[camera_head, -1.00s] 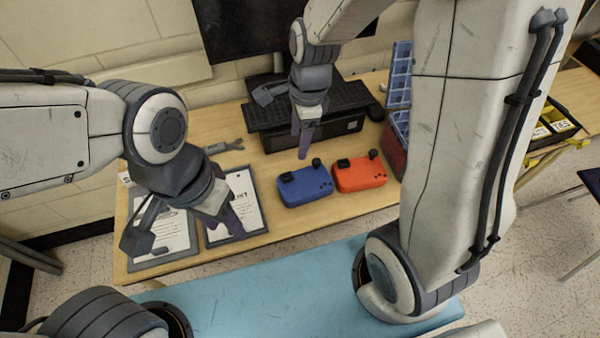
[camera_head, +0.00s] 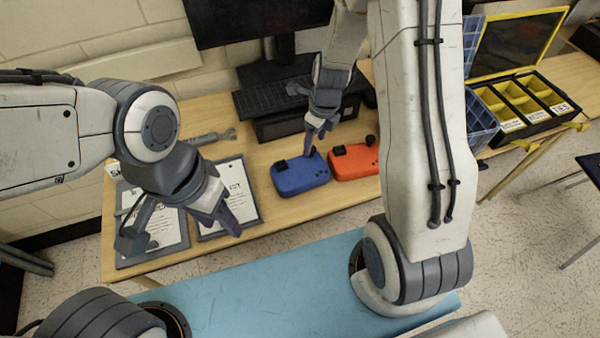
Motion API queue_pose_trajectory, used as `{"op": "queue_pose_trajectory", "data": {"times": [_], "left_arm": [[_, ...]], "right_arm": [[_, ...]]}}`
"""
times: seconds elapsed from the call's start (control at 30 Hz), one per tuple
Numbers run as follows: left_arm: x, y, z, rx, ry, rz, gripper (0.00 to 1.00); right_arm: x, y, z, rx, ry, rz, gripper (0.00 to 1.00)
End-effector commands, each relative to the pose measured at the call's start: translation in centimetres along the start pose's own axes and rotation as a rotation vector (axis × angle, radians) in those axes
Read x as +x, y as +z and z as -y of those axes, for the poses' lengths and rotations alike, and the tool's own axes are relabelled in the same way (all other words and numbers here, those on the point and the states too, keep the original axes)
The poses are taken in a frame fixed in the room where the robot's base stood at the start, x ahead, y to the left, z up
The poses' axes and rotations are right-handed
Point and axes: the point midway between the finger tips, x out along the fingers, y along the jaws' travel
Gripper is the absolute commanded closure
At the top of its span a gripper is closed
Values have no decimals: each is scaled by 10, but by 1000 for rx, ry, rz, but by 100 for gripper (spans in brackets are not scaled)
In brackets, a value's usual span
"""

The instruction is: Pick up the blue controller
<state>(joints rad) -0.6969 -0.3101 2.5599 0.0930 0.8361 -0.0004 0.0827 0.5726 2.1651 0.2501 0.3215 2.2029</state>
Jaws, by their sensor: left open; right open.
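The blue controller (camera_head: 301,174) lies on the wooden table, with dark knobs on its top. An orange-red controller (camera_head: 354,161) lies close beside it on the right. My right gripper (camera_head: 314,144) is just above and behind the blue controller's right rear corner, fingers pointing down. It is open and empty; whether a fingertip touches the controller I cannot tell. My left gripper (camera_head: 200,222) is open and empty, over the front left of the table near the clipboards.
Two clipboards (camera_head: 168,248) with papers lie at the table's left. A keyboard (camera_head: 275,97) and monitor stand at the back. Blue bins (camera_head: 480,125) and a black case with yellow compartments (camera_head: 518,97) are at right.

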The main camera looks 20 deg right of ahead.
Motion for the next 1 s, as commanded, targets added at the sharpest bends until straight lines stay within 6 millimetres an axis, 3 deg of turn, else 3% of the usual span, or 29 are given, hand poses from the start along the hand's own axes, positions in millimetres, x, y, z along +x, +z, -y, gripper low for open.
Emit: {"op": "queue_pose_trajectory", "data": {"times": [0.1, 0.2, 0.47, 0.63, 0.67, 1.0], "left_arm": [[5, 0, 0, 0, 0, 0, 50], [6, 0, 0, 0, 0, 0, 50], [6, 0, 0, 0, 0, 0, 50], [6, 0, 0, 0, 0, 0, 50], [6, 0, 0, 0, 0, 0, 50], [6, 0, 0, 0, 0, 0, 50]], "right_arm": [[20, -1, -1, 0, 2, -2, 31], [28, -1, 0, -1, 1, -1, 31], [30, 0, 0, -1, -1, 0, 31], [30, 0, 0, -1, -1, 0, 96], [30, 0, 0, -1, -1, 0, 100], [29, 0, 0, -2, 0, 0, 100]]}}
